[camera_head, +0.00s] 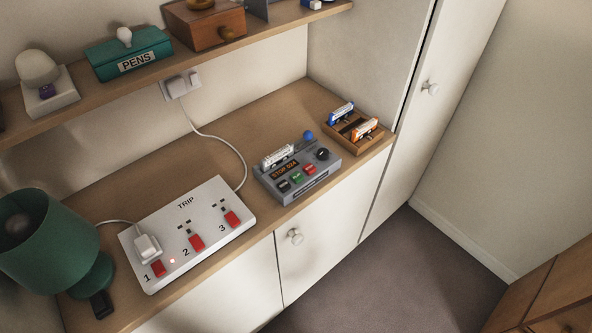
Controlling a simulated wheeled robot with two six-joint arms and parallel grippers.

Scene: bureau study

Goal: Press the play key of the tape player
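The grey tape player (299,179) sits on the wooden counter right of the power strip. Its display (284,170) reads what looks like "STOP 024". A row of small keys lies on its sloped front: a black key (284,186), a green key (297,177) and a red key (309,169). Their markings are too small to read. A white cassette-like piece (277,157) stands at its back left, a blue ball (308,135) at its back, and a black knob (322,154) at its right. Neither of my grippers is in view.
A white power strip (208,258) marked TRIP has red switches and a plug at its left. A green lamp (45,240) stands far left. A wooden tray (372,145) holds blue and orange cassette-like pieces. A shelf (80,88) with a PENS box (129,55) hangs above.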

